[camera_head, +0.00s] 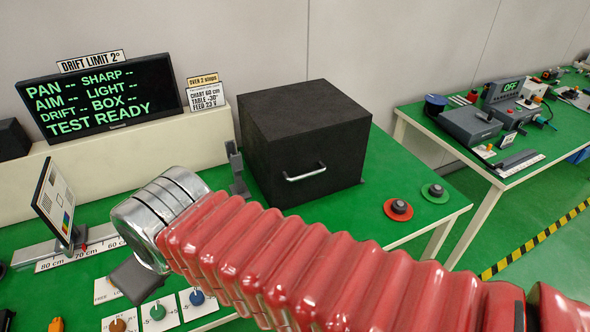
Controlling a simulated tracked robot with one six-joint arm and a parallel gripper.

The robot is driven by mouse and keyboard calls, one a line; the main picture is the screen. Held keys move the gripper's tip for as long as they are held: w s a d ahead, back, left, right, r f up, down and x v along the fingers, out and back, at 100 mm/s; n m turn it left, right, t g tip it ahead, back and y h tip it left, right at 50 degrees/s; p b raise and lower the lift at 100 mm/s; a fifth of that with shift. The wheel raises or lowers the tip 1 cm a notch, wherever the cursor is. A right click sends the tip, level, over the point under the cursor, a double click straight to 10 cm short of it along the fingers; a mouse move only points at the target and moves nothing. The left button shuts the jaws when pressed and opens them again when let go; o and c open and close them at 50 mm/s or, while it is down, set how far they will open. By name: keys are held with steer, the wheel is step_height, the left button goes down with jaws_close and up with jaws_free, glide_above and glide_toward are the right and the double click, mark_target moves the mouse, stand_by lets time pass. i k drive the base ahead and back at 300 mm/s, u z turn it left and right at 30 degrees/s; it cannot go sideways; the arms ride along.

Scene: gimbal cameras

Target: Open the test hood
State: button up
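The test hood is a large black box (300,130) on the green table, and it stands closed. A silver bar handle (305,173) is on its front face. My red ribbed arm crosses the foreground, and its silver wrist lies left of the hood. My gripper (138,278) shows as a dark grey part under the wrist, above the table's front left and well apart from the handle. Its fingers cannot be told apart, so its opening is unclear.
A grey upright bracket (236,168) stands beside the hood's left side. A test chart (57,200) stands on a marked rail at left. Coloured knobs (157,311) are below my gripper. Red (398,209) and green (435,192) buttons sit right of the hood. A screen (100,95) reads TEST READY.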

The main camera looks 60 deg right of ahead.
mark_target(304, 142)
steer(key=u, duration=0.1)
steer(key=k, duration=1.05)
steer(key=z, duration=0.6)
steer(key=i, duration=1.05)
steer(key=z, duration=0.05)
